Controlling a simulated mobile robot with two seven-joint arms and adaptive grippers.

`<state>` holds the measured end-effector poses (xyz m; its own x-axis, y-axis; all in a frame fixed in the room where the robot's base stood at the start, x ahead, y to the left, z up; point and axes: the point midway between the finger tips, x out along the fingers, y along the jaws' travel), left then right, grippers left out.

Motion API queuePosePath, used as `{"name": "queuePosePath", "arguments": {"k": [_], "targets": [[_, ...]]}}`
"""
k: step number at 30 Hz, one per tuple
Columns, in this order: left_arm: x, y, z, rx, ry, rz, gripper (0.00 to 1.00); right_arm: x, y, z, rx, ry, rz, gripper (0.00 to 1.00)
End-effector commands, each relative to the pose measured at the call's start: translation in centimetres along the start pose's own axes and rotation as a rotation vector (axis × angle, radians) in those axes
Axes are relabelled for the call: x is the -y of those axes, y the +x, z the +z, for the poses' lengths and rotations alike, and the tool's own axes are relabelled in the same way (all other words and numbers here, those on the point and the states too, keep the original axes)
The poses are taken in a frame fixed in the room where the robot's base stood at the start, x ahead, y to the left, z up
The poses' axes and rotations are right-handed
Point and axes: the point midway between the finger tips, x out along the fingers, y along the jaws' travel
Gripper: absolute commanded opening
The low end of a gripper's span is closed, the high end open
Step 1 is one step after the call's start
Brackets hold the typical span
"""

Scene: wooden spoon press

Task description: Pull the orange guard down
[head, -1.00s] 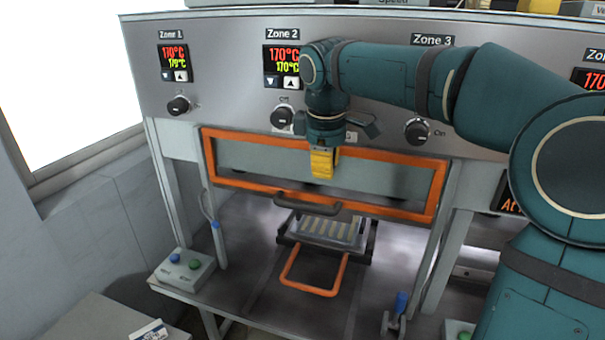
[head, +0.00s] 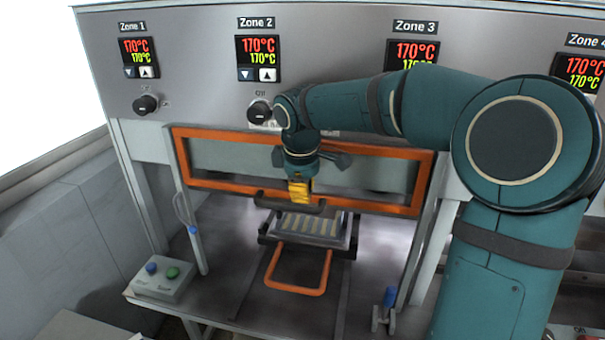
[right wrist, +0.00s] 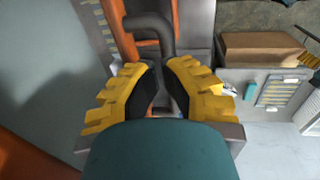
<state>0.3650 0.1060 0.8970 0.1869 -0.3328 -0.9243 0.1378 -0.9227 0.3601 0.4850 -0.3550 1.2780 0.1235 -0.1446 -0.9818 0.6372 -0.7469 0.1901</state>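The orange guard (head: 300,138) is a rectangular orange frame across the front of the press opening. A dark bar handle (head: 265,199) sticks out at its lower edge, and its bent end also shows in the right wrist view (right wrist: 150,24). My right gripper (head: 299,201) has yellow fingers and points down at the handle. In the right wrist view its fingertips (right wrist: 160,72) are close together around the dark bar, which looks held between them. The exact contact is hidden by the fingers. My left gripper is not in view.
Below the guard, a metal mould (head: 310,229) with an orange loop handle (head: 298,290) lies on the press table. A button box (head: 163,279) is at the front left. Knobs and Zone displays line the panel above. A brown box (right wrist: 265,52) shows in the right wrist view.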

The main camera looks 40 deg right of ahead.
Motion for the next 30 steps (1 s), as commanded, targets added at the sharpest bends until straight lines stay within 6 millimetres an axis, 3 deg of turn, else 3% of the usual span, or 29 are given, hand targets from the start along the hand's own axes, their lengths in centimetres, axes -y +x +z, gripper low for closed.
{"name": "queuePosePath", "arguments": {"k": [6,23,26,30], "targets": [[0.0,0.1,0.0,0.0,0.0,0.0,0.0,0.0,2.2,0.0,0.001,0.0,0.0,0.0],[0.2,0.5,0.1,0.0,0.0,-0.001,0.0,0.1,3.1,0.0,0.0,0.0,0.0,0.0],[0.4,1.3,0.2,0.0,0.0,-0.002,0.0,0.4,4.3,0.0,0.001,-0.001,-0.001,0.0],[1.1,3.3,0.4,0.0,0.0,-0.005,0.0,1.0,7.4,0.0,0.003,-0.002,-0.003,0.0]]}}
